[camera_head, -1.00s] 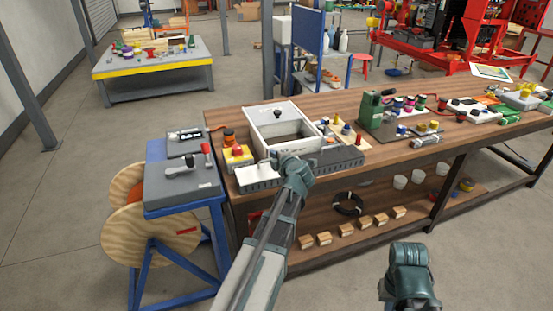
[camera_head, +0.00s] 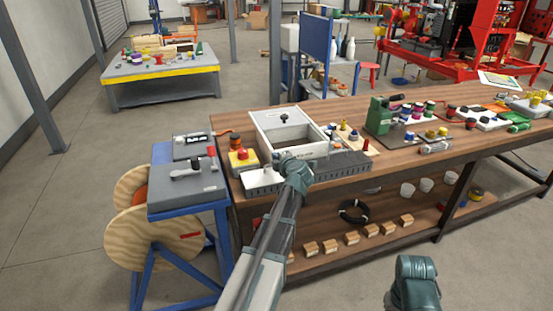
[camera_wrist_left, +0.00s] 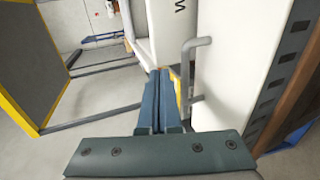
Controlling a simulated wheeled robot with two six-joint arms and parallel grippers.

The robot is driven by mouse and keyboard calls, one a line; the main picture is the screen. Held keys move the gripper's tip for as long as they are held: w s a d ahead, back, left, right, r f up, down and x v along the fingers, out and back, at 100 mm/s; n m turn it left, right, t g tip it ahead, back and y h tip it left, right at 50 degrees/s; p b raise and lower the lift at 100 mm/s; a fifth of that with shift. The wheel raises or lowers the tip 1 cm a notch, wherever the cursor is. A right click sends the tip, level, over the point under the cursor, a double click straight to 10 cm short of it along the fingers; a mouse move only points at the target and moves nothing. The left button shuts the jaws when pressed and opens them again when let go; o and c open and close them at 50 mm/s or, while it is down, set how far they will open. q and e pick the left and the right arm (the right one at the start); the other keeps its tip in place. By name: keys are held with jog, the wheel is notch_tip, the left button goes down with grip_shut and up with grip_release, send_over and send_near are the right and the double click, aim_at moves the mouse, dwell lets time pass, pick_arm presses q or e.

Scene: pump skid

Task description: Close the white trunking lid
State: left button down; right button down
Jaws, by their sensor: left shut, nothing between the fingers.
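The grey slotted trunking (camera_head: 346,163) lies along the front edge of the wooden bench. Its white lid (camera_head: 258,181) shows at the left part of the trunking, partly hidden by my arm. In the left wrist view the lid (camera_wrist_left: 238,60) is a long white panel with a bent grey handle (camera_wrist_left: 189,68). My left gripper (camera_head: 279,158) is at the trunking, between it and the white box. In the left wrist view its fingers (camera_wrist_left: 160,88) are shut and empty, just left of the handle; I cannot tell whether they touch it. My right gripper is not visible, only part of that arm.
A white open box (camera_head: 257,131) with a black knob stands behind the trunking. A yellow box with a red button (camera_head: 240,157) is at its left. A small board with bobbins (camera_head: 366,146) is at its right. A blue stand (camera_head: 160,208) adjoins the bench's left end.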

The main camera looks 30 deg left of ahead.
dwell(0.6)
pick_arm(q)
notch_tip(320, 180, up, 14)
jog(key=s+d+p, duration=0.1)
jog(key=d+p, duration=0.1)
jog(key=p, duration=1.1)
jog(key=shift+s+f+p, duration=0.15)
jog(key=shift+s+p, duration=0.15)
jog(key=shift+p, duration=0.1)
jog(key=shift+d, duration=0.1)
